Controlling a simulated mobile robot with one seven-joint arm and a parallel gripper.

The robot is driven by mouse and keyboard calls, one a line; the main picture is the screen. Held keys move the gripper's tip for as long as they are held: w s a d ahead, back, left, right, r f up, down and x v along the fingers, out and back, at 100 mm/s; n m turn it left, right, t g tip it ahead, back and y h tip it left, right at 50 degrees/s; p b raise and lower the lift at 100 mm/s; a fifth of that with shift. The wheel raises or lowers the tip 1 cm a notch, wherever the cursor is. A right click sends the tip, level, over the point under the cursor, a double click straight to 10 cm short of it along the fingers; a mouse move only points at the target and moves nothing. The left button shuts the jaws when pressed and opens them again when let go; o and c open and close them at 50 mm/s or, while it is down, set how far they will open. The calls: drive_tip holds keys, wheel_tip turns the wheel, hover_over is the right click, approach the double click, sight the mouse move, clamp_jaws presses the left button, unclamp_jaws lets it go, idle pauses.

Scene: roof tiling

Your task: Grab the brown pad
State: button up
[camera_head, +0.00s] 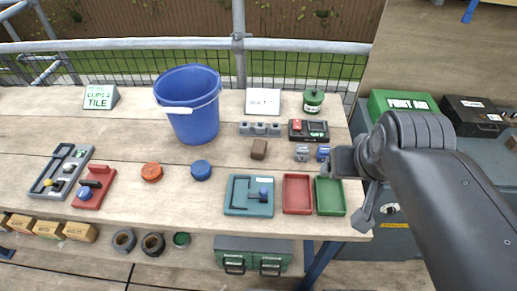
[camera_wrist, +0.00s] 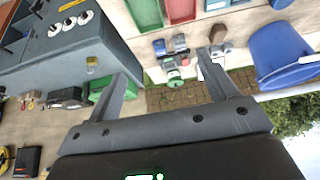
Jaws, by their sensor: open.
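The brown pad (camera_head: 259,149) is a small dark brown block lying on the wooden table, right of the blue bucket and above the teal tray. In the wrist view the brown pad (camera_wrist: 219,33) appears beyond the tip of the right finger, near the bucket. My gripper (camera_head: 350,170) is at the table's right edge, beside the green tray, well to the right of the pad. In the wrist view my gripper (camera_wrist: 163,72) has its fingers spread wide, with nothing held between them. The pad is apart from both fingers.
The blue bucket (camera_head: 188,105) stands left of the pad. A grey block row (camera_head: 260,129) lies just behind it. Small grey-blue items (camera_head: 302,153) are to its right. Red (camera_head: 297,208) and green (camera_head: 319,208) trays sit in front.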

drive_tip(key=shift+c, duration=1.2)
